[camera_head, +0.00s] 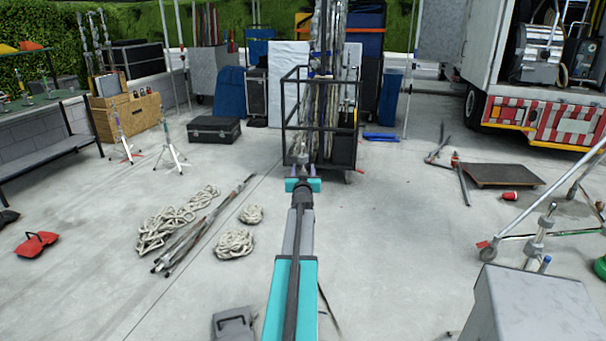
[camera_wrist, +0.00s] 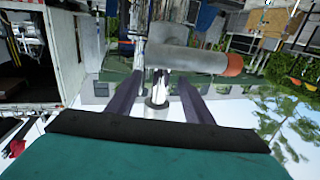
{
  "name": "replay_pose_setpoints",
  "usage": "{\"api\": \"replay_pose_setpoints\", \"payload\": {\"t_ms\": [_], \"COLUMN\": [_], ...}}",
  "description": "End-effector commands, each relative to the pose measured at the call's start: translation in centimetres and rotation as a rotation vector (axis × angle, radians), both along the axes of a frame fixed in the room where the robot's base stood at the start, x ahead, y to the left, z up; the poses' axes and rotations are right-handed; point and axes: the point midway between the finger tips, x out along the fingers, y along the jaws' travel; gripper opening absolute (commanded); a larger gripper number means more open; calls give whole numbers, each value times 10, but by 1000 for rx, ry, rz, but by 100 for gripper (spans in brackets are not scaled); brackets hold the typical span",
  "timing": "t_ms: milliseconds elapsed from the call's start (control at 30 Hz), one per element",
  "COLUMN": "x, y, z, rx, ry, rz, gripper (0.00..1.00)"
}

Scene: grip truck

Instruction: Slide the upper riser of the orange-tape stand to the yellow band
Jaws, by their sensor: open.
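My gripper (camera_head: 302,180) is at the end of my outstretched arm, in front of a black-framed cart, with its two dark purple fingers apart. In the wrist view my gripper (camera_wrist: 160,88) is open, with a bright metal upright (camera_wrist: 158,92) showing between the fingers. I cannot tell whether the upright is within reach or whether anything touches it. A thick grey cylinder with an orange end (camera_wrist: 232,65) lies across beyond the fingers. I cannot tell for sure which stand has the orange tape. No yellow band is clear in either view.
The black cart (camera_head: 290,110) holds several silver poles. Coiled ropes (camera_head: 235,244) and loose poles (camera_head: 195,236) lie on the floor at left. Two small stands (camera_head: 170,148) are further left. A grey box (camera_head: 530,305) and a wheeled stand (camera_head: 538,238) are at right.

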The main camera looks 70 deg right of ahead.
Motion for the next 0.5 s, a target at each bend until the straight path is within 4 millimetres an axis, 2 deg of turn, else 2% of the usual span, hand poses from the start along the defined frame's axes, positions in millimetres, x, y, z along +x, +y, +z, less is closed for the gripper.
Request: {"api": "replay_pose_setpoints", "payload": {"t_ms": [200, 500], "x": [4, 5], "y": [-12, -12], "z": [0, 0], "rx": [0, 0], "ry": [0, 0], "rz": [0, 1], "gripper": [47, 47]}}
